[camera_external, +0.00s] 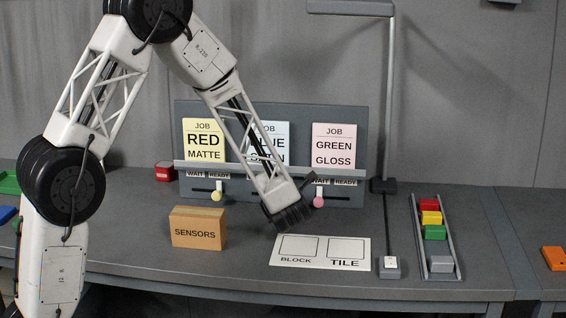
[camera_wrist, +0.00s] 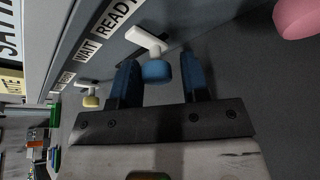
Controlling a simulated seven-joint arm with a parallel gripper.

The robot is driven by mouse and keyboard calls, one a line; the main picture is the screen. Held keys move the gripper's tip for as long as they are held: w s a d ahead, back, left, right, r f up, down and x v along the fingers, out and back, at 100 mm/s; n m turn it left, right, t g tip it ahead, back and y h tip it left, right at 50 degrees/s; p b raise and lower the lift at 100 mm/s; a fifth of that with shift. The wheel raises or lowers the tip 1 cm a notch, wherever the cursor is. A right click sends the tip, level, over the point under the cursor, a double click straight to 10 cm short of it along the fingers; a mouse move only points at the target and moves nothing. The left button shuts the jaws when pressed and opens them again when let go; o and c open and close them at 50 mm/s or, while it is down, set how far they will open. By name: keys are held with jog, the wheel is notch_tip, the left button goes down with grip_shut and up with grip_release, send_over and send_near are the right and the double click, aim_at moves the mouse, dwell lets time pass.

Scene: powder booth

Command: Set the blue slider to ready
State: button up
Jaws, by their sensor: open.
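The blue slider's round knob (camera_wrist: 157,73) sits on a white stem beside a WAIT/READY label in the wrist view. My gripper (camera_wrist: 159,60) is open, with one finger on either side of the knob in that view. I see no contact, and cannot tell how deep the knob lies between the fingers or which setting it is at. In the external view my gripper (camera_external: 290,216) is low in front of the job panel (camera_external: 239,112), and my arm hides the blue slider.
A yellow slider knob (camera_external: 216,196) is left of my gripper, under READY. A pink knob (camera_external: 319,202) is close to its right, under WAIT. A SENSORS box (camera_external: 198,228) and a BLOCK/TILE sheet (camera_external: 320,259) lie in front. A rack (camera_external: 418,222) of coloured blocks stands right.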

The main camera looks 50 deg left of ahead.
jog(key=shift+v, duration=3.7)
jog(key=s+d+r+n+g+h, duration=0.1)
jog(key=s+r+n+g, duration=0.2)
jog(key=s+r+n, duration=0.45)
jog(key=s+d+r+n+g+h, duration=0.1)
jog(key=s+r+n+g+h, duration=0.2)
jog(key=s+n, duration=0.8)
jog(key=s+d+r+n+h, duration=0.2)
jog(key=s+d+n, duration=0.2)
jog(key=s, duration=0.3)
jog(key=s+d+r+n+h, duration=0.2)
jog(key=s+d+n+h, duration=0.1)
jog(key=s, duration=0.5)
jog(key=s+d+r+n+t+h, duration=0.1)
jog(key=s+d+r+n+h, duration=0.1)
jog(key=s+d+n, duration=0.4)
jog(key=shift+s+r+h, duration=0.4)
jog(key=shift+s+h, duration=0.2)
jog(key=shift+s, duration=0.15)
jog(key=shift+c, duration=0.2)
